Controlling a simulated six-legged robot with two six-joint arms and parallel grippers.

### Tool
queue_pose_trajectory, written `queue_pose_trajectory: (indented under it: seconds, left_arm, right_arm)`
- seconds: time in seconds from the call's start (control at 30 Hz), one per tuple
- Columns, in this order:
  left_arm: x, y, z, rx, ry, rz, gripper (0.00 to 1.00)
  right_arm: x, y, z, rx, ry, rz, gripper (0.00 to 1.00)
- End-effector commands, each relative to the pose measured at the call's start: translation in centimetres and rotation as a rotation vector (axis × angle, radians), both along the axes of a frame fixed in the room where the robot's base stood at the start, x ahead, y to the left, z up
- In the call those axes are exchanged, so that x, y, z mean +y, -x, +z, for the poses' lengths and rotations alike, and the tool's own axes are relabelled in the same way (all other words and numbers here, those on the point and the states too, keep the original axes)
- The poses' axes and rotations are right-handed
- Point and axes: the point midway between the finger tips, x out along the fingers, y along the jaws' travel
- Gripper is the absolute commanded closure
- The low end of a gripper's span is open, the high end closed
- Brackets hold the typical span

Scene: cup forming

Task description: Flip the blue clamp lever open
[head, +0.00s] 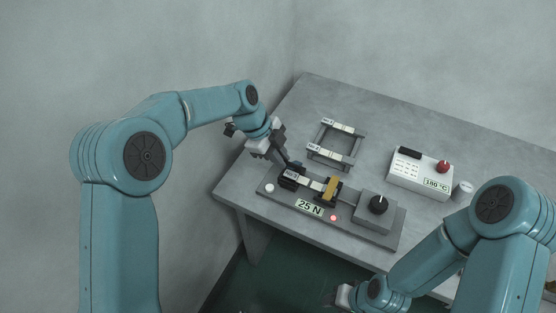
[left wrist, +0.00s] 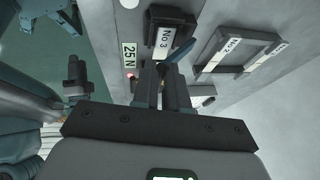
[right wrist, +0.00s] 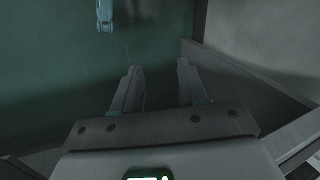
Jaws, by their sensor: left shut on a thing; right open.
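The blue clamp lever (left wrist: 181,51) shows in the left wrist view as a slim blue bar slanting out from between my left fingertips. My left gripper (left wrist: 166,68) is shut on it; the fingers hide its lower part. In the head view my left gripper (head: 286,162) is at the left end of the fixture, beside the black clamp labelled No 3 (head: 291,176), which also shows in the left wrist view (left wrist: 165,38). The lever is too small to make out clearly in the head view. My right gripper (right wrist: 160,78) is open and empty, away from the fixture, over dark green floor.
The fixture plate (head: 386,236) carries a 25 N display (head: 309,208), a lit red light (head: 333,218), a yellow-brown block (head: 331,189) and a grey box with a black knob (head: 378,204). Behind stand a grey rack (head: 357,147) and a 180 °C control box (head: 420,178).

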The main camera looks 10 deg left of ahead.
Motion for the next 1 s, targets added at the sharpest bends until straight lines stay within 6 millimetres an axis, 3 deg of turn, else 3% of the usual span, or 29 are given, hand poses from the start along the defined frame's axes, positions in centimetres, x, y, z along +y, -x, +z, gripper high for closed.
queue_pose_trajectory:
  seconds: [0.33,0.37,0.4,0.5,0.57,0.67,0.8,0.9,1.0]
  left_arm:
    - [0.0,-0.2,-0.6,-0.004,-0.004,0.002,1.00]
    - [0.0,-0.2,-0.6,-0.004,-0.004,0.002,1.00]
    - [0.0,-0.2,-0.6,-0.004,-0.004,0.002,1.00]
    - [0.0,-0.2,-0.6,-0.004,-0.004,0.002,1.00]
    - [0.0,-0.2,-0.6,-0.004,-0.004,0.002,1.00]
    - [0.0,-0.2,-0.6,-0.004,-0.004,0.002,1.00]
    - [0.0,-0.2,-0.6,-0.004,-0.004,0.002,1.00]
    - [0.0,-0.2,-0.7,-0.004,-0.004,0.002,1.00]
    - [0.0,-0.2,-0.7,-0.004,-0.004,0.002,1.00]
  right_arm:
    - [0.0,0.0,-0.2,0.000,0.000,0.000,0.57]
    - [0.0,0.0,-0.2,0.000,0.000,0.000,0.61]
    - [0.0,0.0,-0.1,0.000,0.000,0.001,0.74]
    - [0.5,-1.0,0.6,-0.024,-0.001,0.034,1.00]
    - [1.2,-2.4,1.7,-0.056,-0.003,0.086,1.00]
    - [3.5,-5.5,5.2,-0.141,-0.002,0.232,1.00]
    - [8.4,-9.3,13.1,-0.297,0.031,0.528,1.00]
    - [11.6,-11.0,18.9,-0.435,0.118,0.781,1.00]
    - [13.4,-12.4,23.5,-0.559,0.241,0.967,1.00]
